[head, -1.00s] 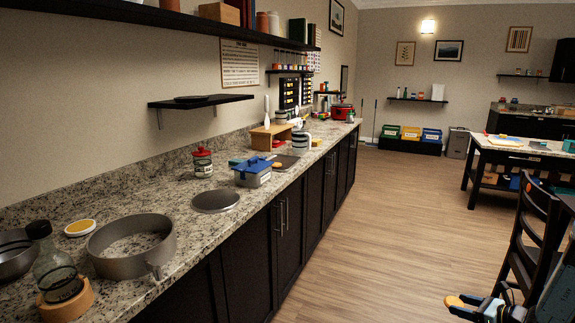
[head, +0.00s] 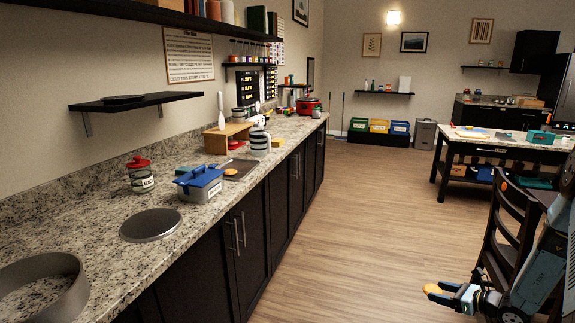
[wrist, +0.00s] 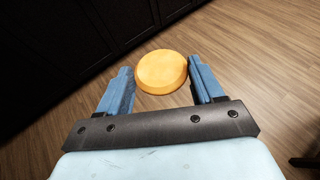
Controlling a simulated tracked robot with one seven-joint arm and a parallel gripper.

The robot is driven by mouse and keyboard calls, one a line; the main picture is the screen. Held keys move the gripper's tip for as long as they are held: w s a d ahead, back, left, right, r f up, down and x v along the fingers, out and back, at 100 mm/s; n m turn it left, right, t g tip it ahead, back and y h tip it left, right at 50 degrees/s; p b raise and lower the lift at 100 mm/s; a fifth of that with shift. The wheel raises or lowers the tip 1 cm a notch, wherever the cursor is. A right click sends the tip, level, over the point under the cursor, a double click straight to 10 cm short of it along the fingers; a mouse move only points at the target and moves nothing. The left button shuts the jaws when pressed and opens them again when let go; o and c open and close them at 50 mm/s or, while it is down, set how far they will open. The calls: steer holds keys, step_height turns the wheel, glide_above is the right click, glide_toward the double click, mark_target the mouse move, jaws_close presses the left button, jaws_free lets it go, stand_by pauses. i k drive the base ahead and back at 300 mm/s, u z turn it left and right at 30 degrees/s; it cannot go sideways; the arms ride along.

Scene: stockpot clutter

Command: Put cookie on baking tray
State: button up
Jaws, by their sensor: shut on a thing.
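My gripper (head: 446,293) is at the lower right of the head view, out over the floor and away from the counter. It is shut on a round orange cookie (head: 432,289). In the wrist view the cookie (wrist: 161,70) sits between the two blue fingers at their tips. A flat dark tray (head: 244,168), which looks like the baking tray, lies on the counter behind a blue-lidded box. A small round orange thing, like another cookie, lies on it near its front edge.
The blue-lidded box (head: 199,184), a red-lidded jar (head: 140,174), a round metal plate (head: 150,225) and a grey ring-shaped pan (head: 75,281) stand on the granite counter (head: 100,203). A dark chair (head: 503,235) stands at right near my arm. The wooden floor (head: 370,210) between is clear.

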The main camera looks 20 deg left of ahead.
mark_target(240, 165)
steer(key=u, duration=0.05)
steer(key=i, duration=1.7)
steer(key=u, duration=0.05)
